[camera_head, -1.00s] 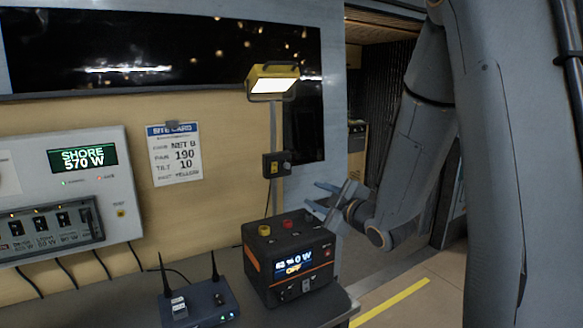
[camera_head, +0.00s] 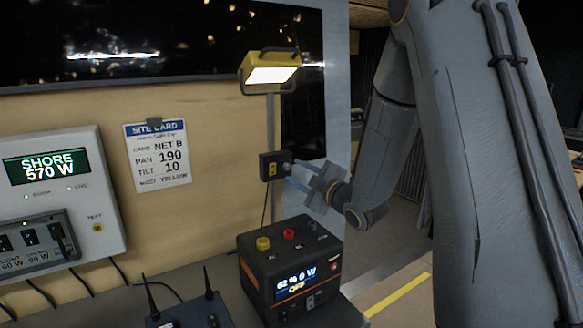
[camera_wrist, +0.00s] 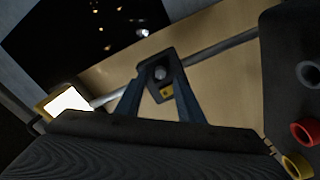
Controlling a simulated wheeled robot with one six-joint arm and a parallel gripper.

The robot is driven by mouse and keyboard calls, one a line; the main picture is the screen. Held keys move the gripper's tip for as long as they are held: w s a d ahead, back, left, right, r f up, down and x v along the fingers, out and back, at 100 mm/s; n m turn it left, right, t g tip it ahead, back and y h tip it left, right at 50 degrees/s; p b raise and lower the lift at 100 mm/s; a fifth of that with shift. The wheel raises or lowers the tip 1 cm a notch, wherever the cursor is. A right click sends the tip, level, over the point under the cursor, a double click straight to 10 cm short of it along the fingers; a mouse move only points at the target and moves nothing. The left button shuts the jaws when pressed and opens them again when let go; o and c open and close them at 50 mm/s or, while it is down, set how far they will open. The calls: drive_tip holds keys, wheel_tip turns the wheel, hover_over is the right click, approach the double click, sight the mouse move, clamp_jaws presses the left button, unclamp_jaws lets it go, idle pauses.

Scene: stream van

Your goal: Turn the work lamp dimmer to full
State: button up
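The lit yellow work lamp (camera_head: 270,70) sits on top of a grey pole, and it also shows in the wrist view (camera_wrist: 68,102). A black dimmer box (camera_head: 268,167) with a round grey knob (camera_head: 287,167) and a yellow label is mounted on the pole. In the wrist view, the knob (camera_wrist: 160,73) faces me, with the yellow label (camera_wrist: 167,92) beside it. My gripper (camera_head: 290,172) is at the right of the box. Its two blue fingers (camera_wrist: 158,84) are spread, with the knob between their tips in the wrist view. I cannot tell whether they touch it.
A black power station (camera_head: 252,262) reading OFF stands on the desk below my gripper. A router with antennas (camera_head: 196,312) is at its left. A shore power panel (camera_head: 110,190) and a site card (camera_head: 158,156) are on the wall.

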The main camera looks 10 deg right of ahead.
sight(288, 168)
drive_tip(key=shift+p+x, duration=0.4)
drive_tip(key=shift+x, duration=1.15)
drive_tip(key=shift+c, duration=0.3)
clamp_jaws()
